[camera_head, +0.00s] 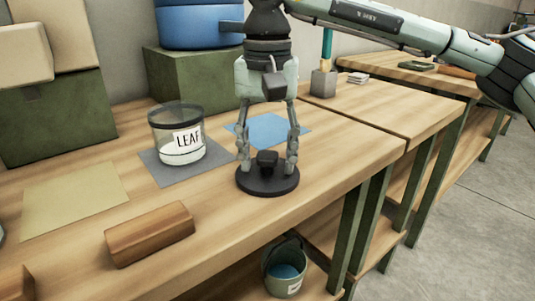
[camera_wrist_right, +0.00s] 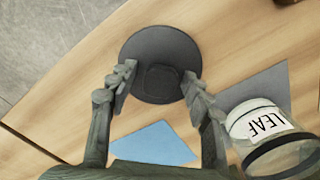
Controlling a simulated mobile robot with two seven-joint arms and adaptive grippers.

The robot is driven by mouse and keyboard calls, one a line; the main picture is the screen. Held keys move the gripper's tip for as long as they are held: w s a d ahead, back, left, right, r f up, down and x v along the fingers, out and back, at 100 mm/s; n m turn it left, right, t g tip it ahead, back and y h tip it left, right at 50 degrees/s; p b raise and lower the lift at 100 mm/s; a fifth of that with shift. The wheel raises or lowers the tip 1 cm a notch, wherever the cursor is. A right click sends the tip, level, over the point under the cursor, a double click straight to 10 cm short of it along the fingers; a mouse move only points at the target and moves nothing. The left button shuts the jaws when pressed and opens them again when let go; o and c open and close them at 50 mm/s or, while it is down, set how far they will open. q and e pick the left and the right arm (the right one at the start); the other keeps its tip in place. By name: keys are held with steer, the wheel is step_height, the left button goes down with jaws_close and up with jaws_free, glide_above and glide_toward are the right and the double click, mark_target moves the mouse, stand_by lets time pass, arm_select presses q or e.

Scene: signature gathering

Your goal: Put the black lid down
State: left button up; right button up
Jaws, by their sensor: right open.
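The black lid (camera_head: 267,182) is a round disc with a square knob on top. It lies flat on the wooden table near the front edge, and also shows in the right wrist view (camera_wrist_right: 160,48). My right gripper (camera_head: 268,163) is open above it, pointing down, with a finger on each side of the knob. In the right wrist view the fingertips (camera_wrist_right: 158,82) are apart, and the knob lies between and beyond them. I cannot tell whether the fingertips touch the lid. My left gripper is not in view.
A clear jar labelled LEAF (camera_head: 177,135) stands open on a grey mat (camera_head: 152,172) left of the lid. A blue mat (camera_head: 268,129) lies behind my gripper. A wooden block (camera_head: 149,234) and a tan mat (camera_head: 72,198) lie to the left. A bucket (camera_head: 284,270) sits below.

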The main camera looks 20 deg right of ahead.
mark_target(267, 155)
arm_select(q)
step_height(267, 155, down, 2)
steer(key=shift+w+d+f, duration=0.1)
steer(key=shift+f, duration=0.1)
arm_select(e)
step_height(267, 155, up, 12)
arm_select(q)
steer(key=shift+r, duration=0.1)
